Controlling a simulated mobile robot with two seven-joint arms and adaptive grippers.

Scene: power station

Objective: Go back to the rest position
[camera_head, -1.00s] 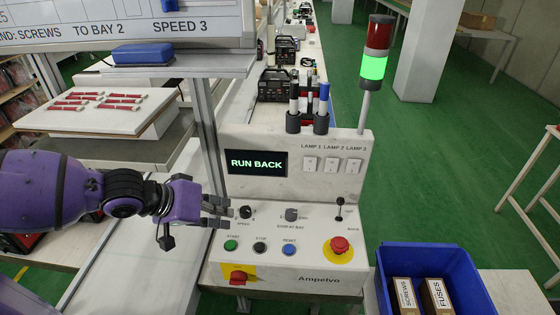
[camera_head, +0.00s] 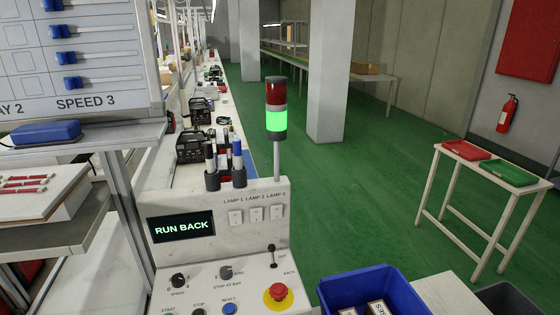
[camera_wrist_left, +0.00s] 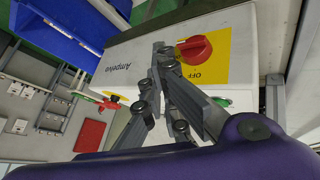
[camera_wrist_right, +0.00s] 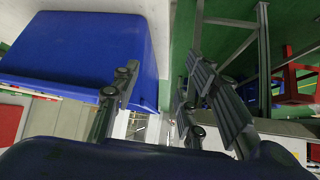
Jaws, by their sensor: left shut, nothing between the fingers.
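Neither of my arms shows in the head view now. In the left wrist view my left gripper (camera_wrist_left: 160,55) is shut and empty. Its fingertips are in front of the console's front face, beside the red rotary switch (camera_wrist_left: 195,49) on its yellow OFF plate. I cannot tell whether they touch it. In the right wrist view my right gripper (camera_wrist_right: 163,82) has its fingers apart with nothing between them. The blue crate (camera_wrist_right: 85,50) is close to its left finger. The control console (camera_head: 212,262) shows RUN BACK on its screen (camera_head: 183,227).
The signal tower (camera_head: 276,120) glows green. The blue crate (camera_head: 385,277) with boxes stands right of the console. A white table (camera_head: 480,195) with a red tray (camera_head: 466,150) and a green tray (camera_head: 509,172) stands farther right. Green floor (camera_head: 370,200) between them is clear.

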